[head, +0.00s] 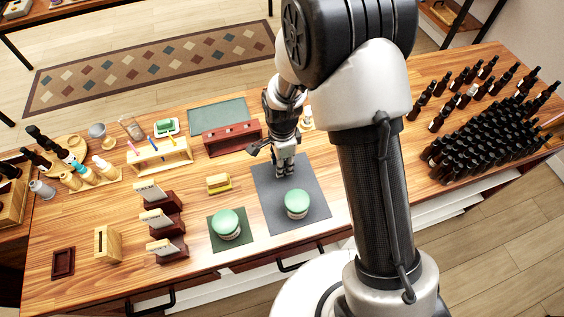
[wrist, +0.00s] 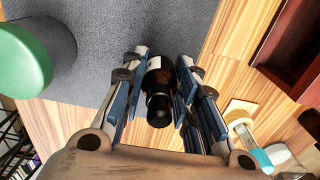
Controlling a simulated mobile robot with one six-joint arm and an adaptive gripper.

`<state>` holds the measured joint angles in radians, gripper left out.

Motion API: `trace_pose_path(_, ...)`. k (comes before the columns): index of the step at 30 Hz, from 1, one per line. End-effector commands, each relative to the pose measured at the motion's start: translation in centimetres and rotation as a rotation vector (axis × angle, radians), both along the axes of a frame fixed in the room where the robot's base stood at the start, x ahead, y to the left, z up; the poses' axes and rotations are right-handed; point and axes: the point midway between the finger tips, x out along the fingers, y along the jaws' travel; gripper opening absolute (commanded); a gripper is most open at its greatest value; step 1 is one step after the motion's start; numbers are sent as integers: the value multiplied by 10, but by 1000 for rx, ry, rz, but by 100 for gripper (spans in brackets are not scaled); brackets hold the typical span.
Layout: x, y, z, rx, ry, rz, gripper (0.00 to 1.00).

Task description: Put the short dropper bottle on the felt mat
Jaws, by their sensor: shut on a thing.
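My gripper (head: 285,170) is over the far part of a grey felt-looking mat (head: 270,190), pointing down. In the wrist view my gripper (wrist: 158,72) is shut on a short dark dropper bottle (wrist: 158,95) with a black top, its cap end toward the camera. The grey mat (wrist: 120,25) lies beyond the bottle in that view. I cannot tell whether the bottle's base touches it. In the head view the bottle is hidden by the fingers.
A green-topped jar (head: 297,204) stands on the grey mat's near half. Another (head: 226,224) stands on a small dark green mat (head: 238,243) to the left. A yellow block (head: 219,183) lies nearby. Many dark bottles (head: 480,135) crowd the table's right side.

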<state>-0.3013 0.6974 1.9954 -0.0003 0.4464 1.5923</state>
Motion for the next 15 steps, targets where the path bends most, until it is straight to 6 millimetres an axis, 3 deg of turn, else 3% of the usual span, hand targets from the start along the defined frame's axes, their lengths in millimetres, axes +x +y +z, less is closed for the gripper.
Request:
trace_pose_path(6, 0, 0, -5, 0, 0, 0, 4)
trace_pose_path(7, 0, 0, -4, 0, 1, 0, 30)
trace_pose_path(15, 0, 0, -3, 0, 1, 0, 48)
